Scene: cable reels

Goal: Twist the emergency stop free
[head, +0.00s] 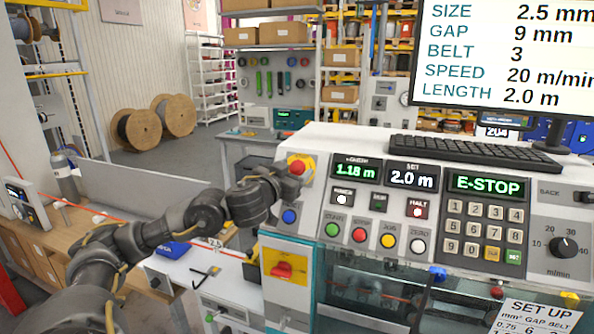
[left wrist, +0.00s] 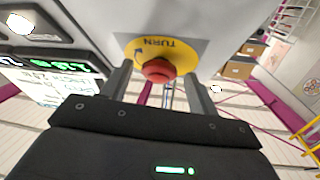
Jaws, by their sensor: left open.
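The emergency stop is a red mushroom button (head: 297,167) on a yellow round plate at the upper left of the machine's control panel. In the left wrist view the red button (left wrist: 158,71) stands in front of its yellow plate (left wrist: 150,50), marked TURN with an arrow. My left gripper (left wrist: 160,80) is open, its two fingers on either side of the button, with gaps visible. In the head view my left gripper (head: 285,178) is at the button and partly covers it. The display (head: 487,186) reads E-STOP. My right gripper is not in view.
Below the stop are a blue button (head: 289,216) and a red switch on a yellow plate (head: 283,269). Right of it are coloured buttons, a keypad (head: 483,232) and a speed knob (head: 563,247). A keyboard (head: 473,149) lies on top of the machine.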

